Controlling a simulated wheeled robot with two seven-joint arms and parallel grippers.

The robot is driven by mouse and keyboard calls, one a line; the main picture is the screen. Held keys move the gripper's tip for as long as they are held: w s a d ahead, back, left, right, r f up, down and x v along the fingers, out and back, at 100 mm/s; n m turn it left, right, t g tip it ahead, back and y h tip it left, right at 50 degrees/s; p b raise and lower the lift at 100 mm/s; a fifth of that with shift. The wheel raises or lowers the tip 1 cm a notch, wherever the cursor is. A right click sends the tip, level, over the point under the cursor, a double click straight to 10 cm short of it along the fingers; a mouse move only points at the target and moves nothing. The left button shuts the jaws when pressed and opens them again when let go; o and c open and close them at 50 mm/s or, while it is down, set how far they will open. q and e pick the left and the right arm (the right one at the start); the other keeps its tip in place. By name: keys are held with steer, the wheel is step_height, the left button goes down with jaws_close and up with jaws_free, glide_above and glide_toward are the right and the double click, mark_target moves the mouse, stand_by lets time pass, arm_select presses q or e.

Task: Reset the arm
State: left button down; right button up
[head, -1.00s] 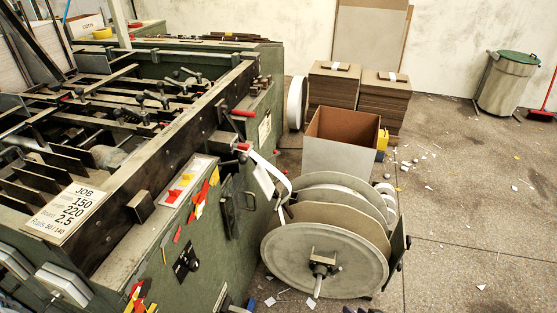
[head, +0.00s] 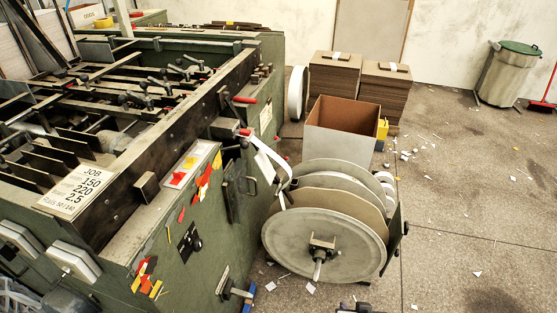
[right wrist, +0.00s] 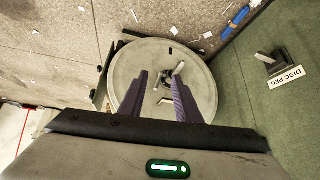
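My right gripper (head: 358,307) shows only as a small dark part at the bottom edge of the head view, in front of the reel. In the right wrist view my right gripper (right wrist: 161,82) has its two purple fingers apart with nothing between them. The round grey reel disc (right wrist: 200,85) lies beyond the fingertips, with its hub and handle seen past the gap. I cannot tell whether the fingers touch it. My left gripper cannot be made out; a grey part at the lower left corner may be my left arm.
The green machine (head: 215,240) fills the left side. A white strip (head: 268,165) runs between it and the reel. An open box (head: 340,140) and board stacks (head: 335,80) stand behind the reel. A bin (head: 508,75) is far right. The right floor is mostly clear, with paper scraps.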

steer(key=s+d+r+n+g, duration=0.1)
steer(key=s+r+n+g, duration=0.25)
steer(key=s+r, duration=1.75)
steer(key=w+a+f+t+y, duration=0.1)
steer(key=w+a+f+t, duration=0.1)
steer(key=f, duration=0.4)
steer(key=w+a+f+t+y, duration=0.2)
steer(key=w+a+f+t, duration=0.1)
steer(key=f, duration=0.2)
steer(key=shift+f, duration=0.4)
